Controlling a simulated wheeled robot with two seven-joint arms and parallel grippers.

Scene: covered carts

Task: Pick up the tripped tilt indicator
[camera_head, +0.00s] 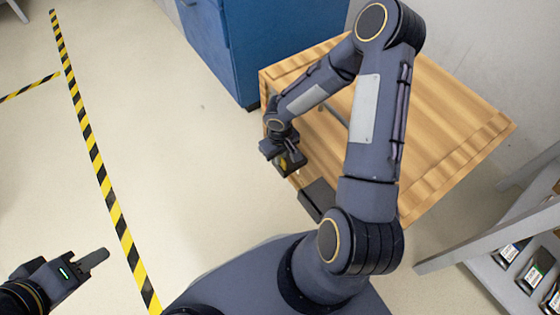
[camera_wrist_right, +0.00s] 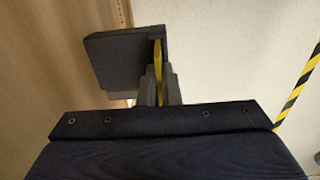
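My right gripper (camera_head: 281,154) is over the left edge of the wooden cart or table. In the right wrist view its two dark fingers (camera_wrist_right: 161,88) are closed on a thin piece with a yellow strip (camera_wrist_right: 158,64) and a flat dark square part (camera_wrist_right: 118,62). This looks like the tilt indicator; it also shows in the head view as a small dark piece with yellow (camera_head: 284,164). Whether it is tripped cannot be read. My left gripper (camera_head: 94,259) is at lower left over the floor, seen side-on, with no object visible in it.
The wooden top (camera_head: 455,125) lies partly behind my right arm. A dark box-like thing (camera_head: 316,198) is at its near left edge. A blue cabinet (camera_head: 223,45) stands behind. A grey rack (camera_head: 485,255) with labelled items is at right. Floor with striped tape is open at left.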

